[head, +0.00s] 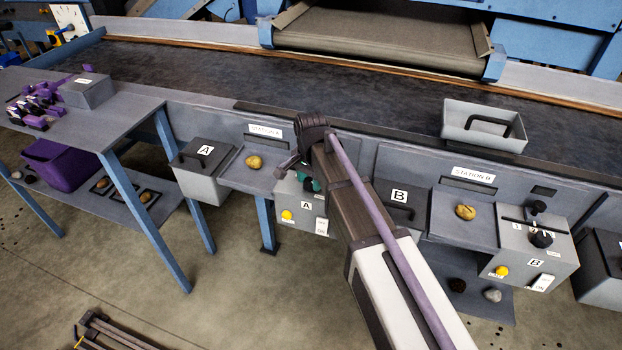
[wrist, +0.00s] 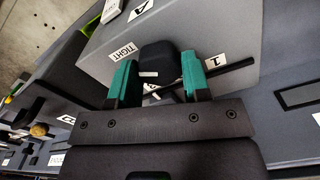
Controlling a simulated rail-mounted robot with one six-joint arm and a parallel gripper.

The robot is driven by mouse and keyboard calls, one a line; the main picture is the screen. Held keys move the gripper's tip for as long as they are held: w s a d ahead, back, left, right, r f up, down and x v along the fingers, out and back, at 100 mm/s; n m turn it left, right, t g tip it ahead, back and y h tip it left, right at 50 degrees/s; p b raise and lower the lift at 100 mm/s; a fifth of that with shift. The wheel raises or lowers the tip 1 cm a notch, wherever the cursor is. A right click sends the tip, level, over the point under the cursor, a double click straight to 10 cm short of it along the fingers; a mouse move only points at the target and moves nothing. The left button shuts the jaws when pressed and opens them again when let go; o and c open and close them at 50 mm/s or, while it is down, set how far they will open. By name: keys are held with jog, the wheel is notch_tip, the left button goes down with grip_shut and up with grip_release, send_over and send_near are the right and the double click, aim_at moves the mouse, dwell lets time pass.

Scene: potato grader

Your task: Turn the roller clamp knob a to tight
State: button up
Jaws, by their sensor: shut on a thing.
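The station A control box (head: 291,208) stands at mid-picture in the head view, with a yellow button and a white switch on its front. My gripper (head: 308,182) is at its top; the arm hides the knob there. In the wrist view the black roller clamp knob a (wrist: 157,60) stands on the grey face. A TIGHT label (wrist: 129,52) is on its left and a 1 label (wrist: 218,62) on its right. The teal fingers of my gripper (wrist: 172,82) are on either side of the knob, shut on it. A thin black rod (wrist: 225,70) crosses by the right finger. The exact contact is partly hidden.
A potato (head: 254,162) lies on the station A tray left of the box. A lidded bin marked A (head: 200,178) is further left. The station B control box (head: 530,250) is at right. The dark conveyor (head: 200,75) runs behind.

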aim_at(311, 181)
jog(key=o, duration=0.9)
notch_tip(311, 181, up, 11)
jog(key=p, duration=1)
jog(key=shift+f+p, duration=0.1)
jog(key=shift+p, duration=0.3)
